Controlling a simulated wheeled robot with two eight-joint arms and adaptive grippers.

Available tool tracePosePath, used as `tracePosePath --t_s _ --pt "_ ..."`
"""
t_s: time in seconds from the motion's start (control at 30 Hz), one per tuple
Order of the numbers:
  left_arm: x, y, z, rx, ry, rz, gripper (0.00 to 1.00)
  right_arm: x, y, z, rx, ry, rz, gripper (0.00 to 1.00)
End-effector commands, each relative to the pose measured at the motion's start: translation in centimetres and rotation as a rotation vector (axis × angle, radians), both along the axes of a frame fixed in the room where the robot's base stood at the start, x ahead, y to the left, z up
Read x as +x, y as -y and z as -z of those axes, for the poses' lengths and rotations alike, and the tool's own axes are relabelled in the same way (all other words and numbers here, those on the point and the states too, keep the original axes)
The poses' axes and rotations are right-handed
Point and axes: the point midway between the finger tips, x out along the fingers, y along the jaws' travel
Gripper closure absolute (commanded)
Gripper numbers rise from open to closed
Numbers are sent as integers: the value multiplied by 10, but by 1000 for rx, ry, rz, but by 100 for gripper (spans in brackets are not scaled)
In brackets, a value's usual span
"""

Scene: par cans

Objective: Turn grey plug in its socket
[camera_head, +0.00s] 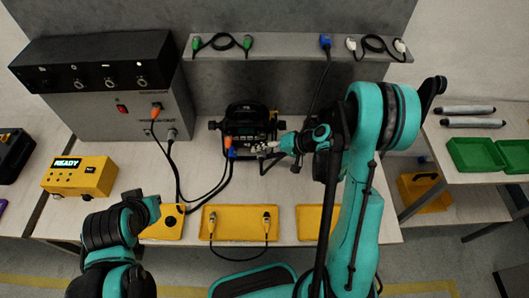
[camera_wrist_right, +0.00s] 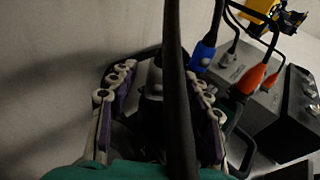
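A grey plug (camera_head: 171,133) sits upright in the front of the grey power box, with a black cable on it. It also shows in the right wrist view (camera_wrist_right: 232,47), beyond a blue plug. My right gripper (camera_head: 266,150) is at the right side of the black par can (camera_head: 247,122), far from that plug. In the right wrist view its two fingers (camera_wrist_right: 160,88) stand apart, with a dark round part between them. A black cable hides part of this gap, and I cannot tell whether the fingers touch the part. My left arm shows at lower left; its gripper does not show.
An orange plug (camera_head: 156,107) is also in the power box (camera_head: 150,125). A blue plug (camera_head: 232,153) is on the par can. A yellow tray (camera_head: 238,235) holds a cable with two plugs. A shelf (camera_head: 285,46) above holds more cables; one hangs near my right arm.

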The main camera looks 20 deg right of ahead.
Motion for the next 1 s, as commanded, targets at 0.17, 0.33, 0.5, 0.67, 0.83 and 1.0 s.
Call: tracePosePath --t_s 0.17,0.33,0.5,0.67,0.83,1.0 --pt "0 0 0 0 0 0 100 -1 1 -1 -1 0 0 51" --pt "0 0 0 0 0 0 100 -9 14 -13 0 -2 3 51" --pt "0 0 0 0 0 0 100 -24 39 -37 -1 -1 4 51" --pt "0 0 0 0 0 0 100 -38 60 -58 0 -1 4 51" --pt "0 0 0 0 0 0 100 -47 74 -72 -1 0 2 51" --pt "0 0 0 0 0 0 100 -50 78 -76 0 0 0 51"
